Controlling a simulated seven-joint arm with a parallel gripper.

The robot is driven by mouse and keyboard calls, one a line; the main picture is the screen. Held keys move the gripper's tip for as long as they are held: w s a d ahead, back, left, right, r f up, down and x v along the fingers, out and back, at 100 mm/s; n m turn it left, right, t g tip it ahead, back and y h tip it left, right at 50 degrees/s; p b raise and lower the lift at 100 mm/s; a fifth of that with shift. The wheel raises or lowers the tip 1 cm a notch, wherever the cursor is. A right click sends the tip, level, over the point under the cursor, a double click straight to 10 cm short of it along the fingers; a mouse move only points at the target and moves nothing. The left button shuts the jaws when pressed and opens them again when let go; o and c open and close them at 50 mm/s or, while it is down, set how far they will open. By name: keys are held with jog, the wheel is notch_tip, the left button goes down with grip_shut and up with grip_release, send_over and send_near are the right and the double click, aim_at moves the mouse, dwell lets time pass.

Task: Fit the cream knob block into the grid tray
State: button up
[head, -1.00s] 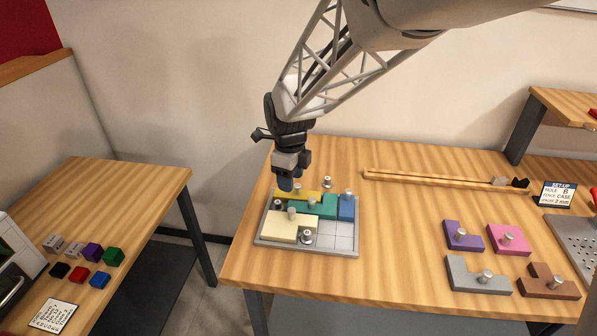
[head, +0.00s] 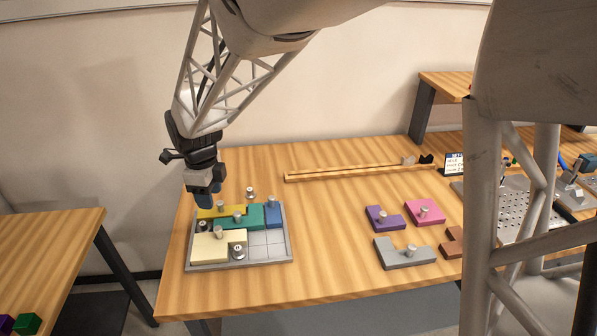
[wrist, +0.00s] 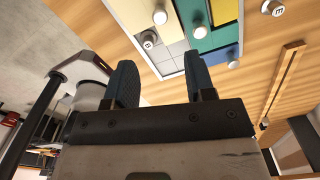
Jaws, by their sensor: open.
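The cream knob block (head: 208,250) lies in the front left of the grid tray (head: 270,263), its silver knob up; I cannot tell whether it is fully seated. Yellow (head: 207,212), teal (head: 250,217) and blue (head: 273,215) blocks fill the back of the tray. Bare grid cells show at front right. My gripper (head: 205,200) is open and empty, pointing down over the tray's back left corner, apart from the cream block. In the wrist view the cream block (wrist: 128,18) is beyond my open fingers (wrist: 160,80), at the top.
Purple (head: 383,218), pink (head: 425,212), grey (head: 403,254) and brown (head: 452,243) blocks lie right. A wooden rail (head: 350,173) lies behind.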

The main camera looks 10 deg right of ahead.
jog(key=s+d+r+n, duration=0.2)
jog(key=d+r+n, duration=0.1)
jog(key=d, duration=0.2)
jog(key=s+d+r+n, duration=0.2)
jog(key=s+d+r, duration=0.1)
jog(key=d, duration=0.3)
jog(key=s+d+r+n+t, duration=0.2)
jog(key=s+d+r+n, duration=0.1)
jog(key=s+d+n, duration=1.2)
jog(key=s+d, duration=0.4)
jog(key=s, duration=0.2)
jog(key=shift+d+n+t, duration=0.2)
jog(key=shift+n+t, duration=0.1)
jog(key=shift+n, duration=0.1)
